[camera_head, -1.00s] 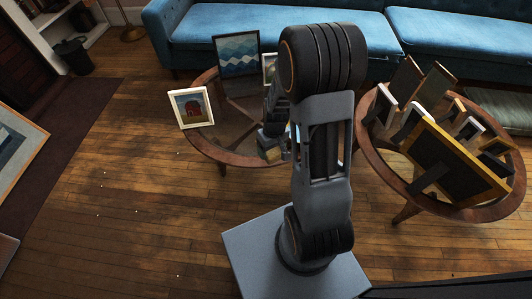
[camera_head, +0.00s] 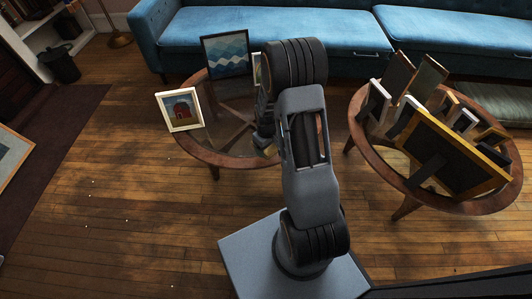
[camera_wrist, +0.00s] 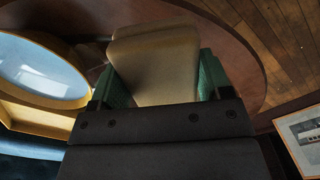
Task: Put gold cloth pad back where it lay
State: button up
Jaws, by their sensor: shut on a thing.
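The gold cloth pad (camera_wrist: 155,60) is a smooth tan-gold piece with rounded corners. In the wrist view it lies between the two green fingers of my gripper (camera_wrist: 163,80), which is shut on it. The pad is above or against the brown wood of a round table; I cannot tell whether it touches. In the head view my arm hides most of the gripper, at the left round table (camera_head: 205,158). A small yellowish patch shows there beside the arm, too small to identify.
A white-framed barn picture (camera_head: 180,109) and a blue wave picture (camera_head: 227,53) stand on the left table. A gold-rimmed oval piece (camera_wrist: 42,72) is close left of the gripper. The right table (camera_head: 365,150) is crowded with frames. A blue sofa (camera_head: 270,25) stands behind.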

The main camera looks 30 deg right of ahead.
aim_at(266, 151)
jog(key=shift+w+d+f, duration=0.1)
jog(key=shift+w+f, duration=0.3)
jog(key=shift+f, duration=0.1)
jog(key=f, duration=0.1)
jog(key=f+b, duration=0.2)
jog(key=shift+w+f, duration=0.25)
jog(key=shift+f, duration=0.15)
jog(key=shift+r, duration=0.1)
jog(key=o, duration=1.2)
